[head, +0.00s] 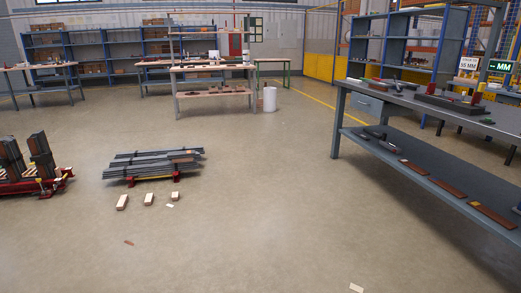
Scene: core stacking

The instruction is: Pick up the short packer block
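Three pale wooden blocks lie on the floor at the left, in front of a stack of dark bars. The left block (122,202) looks the longest. The middle block (148,199) is a little shorter. The right block (175,196) looks the shortest, and a small white slip (170,206) lies on the floor just in front of it. The blocks stand apart from each other. No label on them can be read, so I cannot tell for certain which is the short packer block. Neither of my grippers is in view.
The dark bar stack (150,165) rests on red and yellow supports behind the blocks. A red rack (40,187) with dark slabs stands at far left. A long grey workbench (420,101) fills the right. The middle floor is clear, with a brown scrap (129,243) at front left.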

